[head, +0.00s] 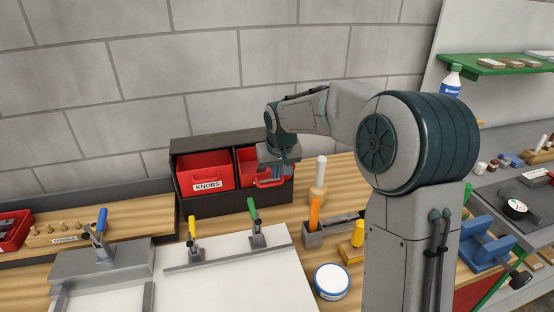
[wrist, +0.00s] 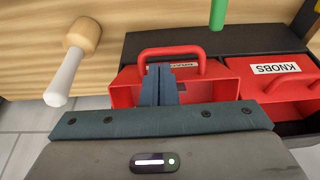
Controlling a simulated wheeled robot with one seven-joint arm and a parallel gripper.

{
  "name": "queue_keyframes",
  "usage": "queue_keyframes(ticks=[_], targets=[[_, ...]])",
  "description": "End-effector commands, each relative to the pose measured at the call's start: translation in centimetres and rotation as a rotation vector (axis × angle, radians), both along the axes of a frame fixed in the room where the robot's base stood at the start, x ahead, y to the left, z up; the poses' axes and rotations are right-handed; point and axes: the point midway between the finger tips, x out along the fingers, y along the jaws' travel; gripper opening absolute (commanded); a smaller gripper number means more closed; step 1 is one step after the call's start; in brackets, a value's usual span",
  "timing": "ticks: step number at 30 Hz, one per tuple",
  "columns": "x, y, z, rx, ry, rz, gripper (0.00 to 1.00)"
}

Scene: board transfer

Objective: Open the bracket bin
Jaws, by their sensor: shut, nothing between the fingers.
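A black rack (head: 235,205) against the wall holds two red bins side by side. The right bin (head: 246,165) is partly hidden behind my gripper in the head view; a red handle (head: 268,183) shows at its front. In the wrist view this bin (wrist: 125,87) lies ahead of my fingers, with its handle (wrist: 172,52) beyond their tips. Its label (wrist: 184,66) is mostly covered by the fingers and cannot be fully read. My gripper (wrist: 160,70) is shut and empty, with its fingers over the bin's front area. Whether they touch it is unclear.
The left bin, labelled KNOBS (head: 207,174), sits beside it. A white-handled wooden tool (head: 319,180) stands right of the rack. In front are a green-handled clamp (head: 254,222), a yellow-handled clamp (head: 192,238), a grey holder (head: 325,233) and a white board (head: 235,275).

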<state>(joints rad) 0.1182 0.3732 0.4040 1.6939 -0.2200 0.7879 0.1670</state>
Motion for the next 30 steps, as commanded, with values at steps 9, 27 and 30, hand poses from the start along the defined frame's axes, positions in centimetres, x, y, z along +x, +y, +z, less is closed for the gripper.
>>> queue_keyframes(ticks=[9, 27, 30], targets=[[0.4, 0.0, -1.3, 0.000, -0.001, 0.000, 0.00], [-0.9, -0.3, -3.2, 0.000, 0.000, -0.002, 0.00], [-0.9, -0.3, -3.0, 0.001, 0.000, -0.002, 0.00]])
